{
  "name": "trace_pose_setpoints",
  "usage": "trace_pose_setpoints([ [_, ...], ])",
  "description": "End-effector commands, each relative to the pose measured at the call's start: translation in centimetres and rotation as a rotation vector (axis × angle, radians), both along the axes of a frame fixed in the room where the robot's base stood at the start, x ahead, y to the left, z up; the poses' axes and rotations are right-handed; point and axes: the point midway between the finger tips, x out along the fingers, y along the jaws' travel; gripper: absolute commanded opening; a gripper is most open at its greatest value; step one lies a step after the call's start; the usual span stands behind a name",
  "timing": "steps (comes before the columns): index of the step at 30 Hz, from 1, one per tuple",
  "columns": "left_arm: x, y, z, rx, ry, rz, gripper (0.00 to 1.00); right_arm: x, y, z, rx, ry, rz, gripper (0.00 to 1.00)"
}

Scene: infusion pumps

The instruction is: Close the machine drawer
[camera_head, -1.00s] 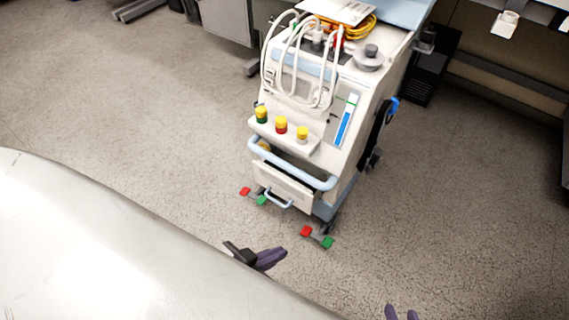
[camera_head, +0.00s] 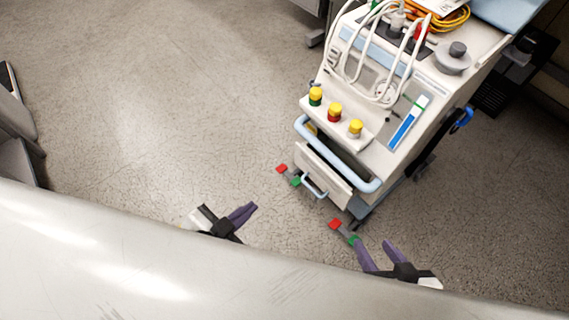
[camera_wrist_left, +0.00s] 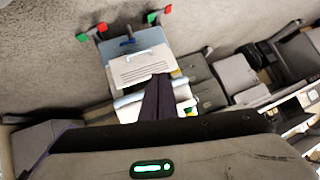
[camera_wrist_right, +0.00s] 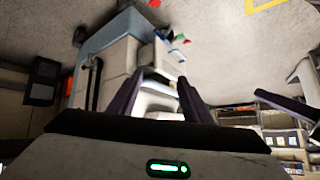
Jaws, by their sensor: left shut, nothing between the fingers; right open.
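The white machine (camera_head: 390,95) stands upright on the floor at the right in the head view. Its white drawer (camera_head: 322,168), with a light-blue handle (camera_head: 314,186), sits low on the front and is pulled out, with a dark gap showing above its front. The drawer also shows in the left wrist view (camera_wrist_left: 140,68). My left gripper (camera_head: 254,207) is shut and empty, in front and to the left of the drawer, apart from it. My right gripper (camera_head: 372,247) is open and empty, below and to the right of the drawer, apart from it.
A light-blue bar (camera_head: 340,160) runs across the machine's front above the drawer. Feet with red (camera_head: 335,224) and green pads stick out at the base. White hoses (camera_head: 372,50) hang on top. The floor at the left (camera_head: 150,110) is clear.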

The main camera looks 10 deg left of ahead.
Motion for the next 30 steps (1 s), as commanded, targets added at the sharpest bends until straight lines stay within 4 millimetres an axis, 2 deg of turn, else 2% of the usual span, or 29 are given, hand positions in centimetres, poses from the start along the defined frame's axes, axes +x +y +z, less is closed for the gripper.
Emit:
trace_pose_setpoints([
  [1, 1.6, 0.2, -1.5, 0.166, -0.097, -0.125, 0.0, 0.3, 0.2, -1.5, 0.005, 0.004, 0.006, 0.45],
  [6, 6.3, -0.3, -2.8, 0.907, -0.504, -0.629, 0.0, 1.2, 1.8, -3.4, 0.027, 0.041, 0.051, 0.45],
  [9, 7.9, -1.2, -3.6, 1.339, -0.729, -0.892, 0.0, 1.5, 2.7, -4.1, 0.035, 0.061, 0.081, 0.45],
  [12, 8.6, -1.9, -4.8, 1.721, -0.921, -1.11, 0.0, 1.5, 3.5, -4.7, 0.043, 0.079, 0.111, 0.45],
  [15, 8.9, -2.4, -6.0, 2.024, -1.074, -1.273, 0.0, 1.5, 4.0, -5.0, 0.049, 0.091, 0.133, 0.45],
  [18, 8.9, -2.7, -6.9, 2.218, -1.176, -1.375, 0.0, 1.4, 4.3, -5.1, 0.051, 0.102, 0.148, 0.45],
  [21, 9.1, -2.8, -7.3, 2.313, -1.224, -1.42, 0.0, 1.4, 4.5, -5.0, 0.051, 0.107, 0.154, 0.45],
  [26, 10.4, -3.7, -7.6, 2.332, -1.234, -1.427, 0.0, 1.4, 4.5, -4.9, 0.05, 0.109, 0.156, 0.45],
  [30, 12.5, -5.3, -8.4, 2.332, -1.232, -1.424, 0.0, 1.4, 4.5, -4.9, 0.052, 0.107, 0.156, 0.45],
])
